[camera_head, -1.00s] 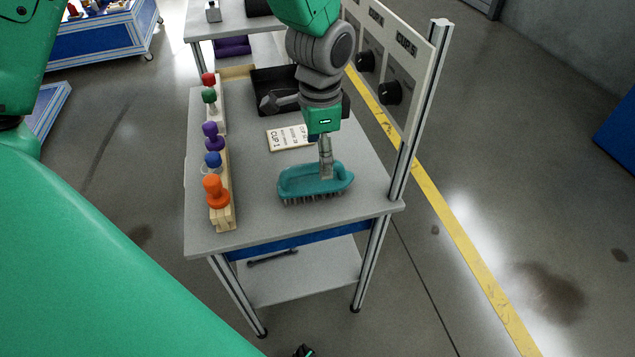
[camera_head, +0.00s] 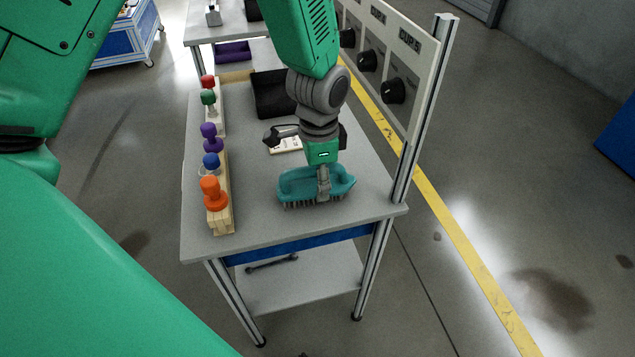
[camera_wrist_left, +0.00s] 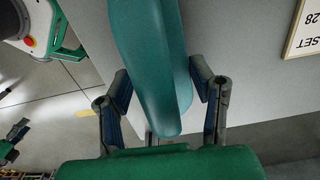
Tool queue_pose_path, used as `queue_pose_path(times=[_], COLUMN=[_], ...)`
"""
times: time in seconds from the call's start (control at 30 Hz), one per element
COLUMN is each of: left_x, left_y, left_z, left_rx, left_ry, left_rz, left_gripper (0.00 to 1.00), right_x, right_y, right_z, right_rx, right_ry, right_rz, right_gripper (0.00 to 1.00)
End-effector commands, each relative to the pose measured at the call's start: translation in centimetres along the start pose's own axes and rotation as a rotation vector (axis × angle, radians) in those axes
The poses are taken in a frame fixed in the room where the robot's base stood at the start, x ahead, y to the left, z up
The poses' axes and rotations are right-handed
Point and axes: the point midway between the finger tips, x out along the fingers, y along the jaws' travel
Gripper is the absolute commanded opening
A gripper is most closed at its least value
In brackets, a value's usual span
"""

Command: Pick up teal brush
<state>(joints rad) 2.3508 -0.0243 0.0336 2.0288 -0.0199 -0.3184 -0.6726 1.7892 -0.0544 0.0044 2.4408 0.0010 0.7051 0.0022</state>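The teal brush (camera_head: 300,186) lies bristles down on the near right part of the grey table (camera_head: 265,229). My left gripper (camera_head: 323,196) reaches down over it, with a finger in front of the brush's near side. In the left wrist view the brush (camera_wrist_left: 152,60) runs between the two fingers of my left gripper (camera_wrist_left: 160,88). The fingers are spread, one on each side, close to the brush; I cannot tell whether they touch it.
A wooden rack with coloured knobs, including an orange one (camera_head: 213,194), stands along the table's left edge. A black tray (camera_head: 272,93) and a label card (camera_head: 284,145) lie behind the gripper. A panel with black dials (camera_head: 394,91) rises along the right edge.

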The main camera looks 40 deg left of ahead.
Motion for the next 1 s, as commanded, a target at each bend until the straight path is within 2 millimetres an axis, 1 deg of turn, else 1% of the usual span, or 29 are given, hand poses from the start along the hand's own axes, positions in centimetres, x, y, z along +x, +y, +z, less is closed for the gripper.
queue_pose_path(times=[0.07,0.1,0.27,0.37,0.47,0.7,0.8,0.9,1.0], left_x=[0.1,0.1,0.1,-0.3,-1.7,-6.8,-8.4,-9.4,-10.0], left_y=[0.0,-0.1,0.0,0.0,0.0,0.0,0.0,0.0,0.0], left_z=[0.1,0.1,0.0,0.0,-0.1,-0.1,-0.1,-0.1,-0.1], left_rx=[0.0,0.0,0.0,0.0,0.0,-0.001,0.0,0.0,0.0], left_ry=[0.0,0.0,-0.002,-0.002,0.001,0.003,0.002,0.001,0.0], left_rz=[0.001,0.001,0.0,0.0,-0.002,-0.003,-0.002,-0.001,0.0], left_gripper=[0.18,0.13,0.13,0.13,0.13,0.13,0.13,0.13,0.13], right_x=[0.0,0.0,0.0,-0.1,-0.6,-2.2,-2.6,-2.9,-2.9], right_y=[0.0,0.0,0.0,0.0,0.0,0.0,0.0,0.0,0.0], right_z=[0.0,0.0,0.0,0.0,0.0,-0.1,-0.1,-0.2,-0.2], right_rx=[0.0,0.0,0.0,0.0,0.0,0.0,0.0,0.0,0.0], right_ry=[0.0,0.0,0.0,0.0,0.0,0.0,0.0,0.0,0.0], right_rz=[0.0,0.0,0.0,0.0,0.0,0.0,0.0,0.0,0.0], right_gripper=[0.4,0.4,0.4,0.4,0.4,0.4,0.4,0.4,0.4])
